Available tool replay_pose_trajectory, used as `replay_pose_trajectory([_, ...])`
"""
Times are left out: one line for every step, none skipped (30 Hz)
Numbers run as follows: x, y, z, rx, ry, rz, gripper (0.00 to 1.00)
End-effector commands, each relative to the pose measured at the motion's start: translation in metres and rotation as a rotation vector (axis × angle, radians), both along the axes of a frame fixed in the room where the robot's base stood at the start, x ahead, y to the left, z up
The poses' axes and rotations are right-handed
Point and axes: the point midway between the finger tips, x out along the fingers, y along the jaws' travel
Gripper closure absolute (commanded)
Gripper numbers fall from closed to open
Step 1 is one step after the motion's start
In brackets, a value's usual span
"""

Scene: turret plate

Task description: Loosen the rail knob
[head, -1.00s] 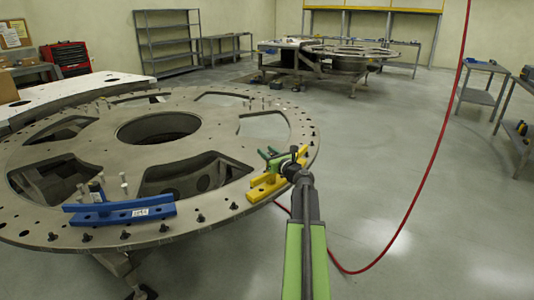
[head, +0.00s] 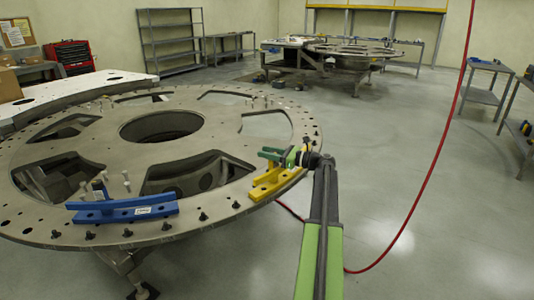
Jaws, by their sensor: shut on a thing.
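My gripper (head: 283,157), with green fingers, is at the near right rim of the turret plate (head: 229,190), just above the yellow rail (head: 269,186). It is shut on the rail knob. The knob is hidden by the fingers and too small to make out, so its turn cannot be told. The yellow rail lies on the plate's rim, below and slightly left of my wrist. A blue rail (head: 120,211) with a white label lies on the near left rim, apart from my gripper, with several upright pins near it.
Several black bolts stand along the plate's rim. A red hose (head: 441,150) hangs at the right and runs along the floor behind my arm. A second turret plate (head: 350,50) and shelves (head: 172,42) stand farther back.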

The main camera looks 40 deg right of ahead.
Motion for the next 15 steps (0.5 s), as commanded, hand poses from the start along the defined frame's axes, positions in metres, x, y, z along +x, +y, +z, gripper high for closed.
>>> replay_pose_trajectory([0.0008, -0.0019, 0.0002, 0.001, -0.001, 0.022, 1.0])
replay_pose_trajectory([0.0007, -0.0017, 0.0002, 0.001, -0.001, 0.034, 1.0])
replay_pose_trajectory([0.0003, -0.0007, 0.0002, 0.001, -0.001, 0.05, 1.0])
replay_pose_trajectory([0.0001, -0.0005, 0.0002, 0.001, -0.001, 0.06, 1.0])
replay_pose_trajectory([-0.0002, 0.0, 0.0002, 0.001, -0.001, 0.069, 1.0])
replay_pose_trajectory([-0.0005, 0.0007, 0.0002, 0.001, -0.001, 0.08, 1.0])
replay_pose_trajectory([-0.0007, 0.0009, 0.0002, 0.001, 0.0, 0.087, 1.0])
replay_pose_trajectory([-0.0008, 0.0012, 0.0002, 0.001, 0.0, 0.092, 1.0])
replay_pose_trajectory([-0.0012, 0.0017, 0.0002, 0.001, 0.0, 0.099, 1.0])
replay_pose_trajectory([-0.0013, 0.002, 0.0002, 0.001, 0.0, 0.104, 1.0])
replay_pose_trajectory([-0.0014, 0.0022, 0.0002, 0.001, 0.0, 0.107, 1.0])
replay_pose_trajectory([-0.0016, 0.0024, 0.0002, 0.001, 0.0, 0.11, 1.0])
replay_pose_trajectory([-0.0017, 0.0026, 0.0002, 0.001, 0.0, 0.111, 1.0])
replay_pose_trajectory([-0.0017, 0.0026, 0.0002, 0.001, 0.0, 0.112, 1.0])
replay_pose_trajectory([-0.0018, 0.0028, 0.0002, 0.001, 0.0, 0.113, 1.0])
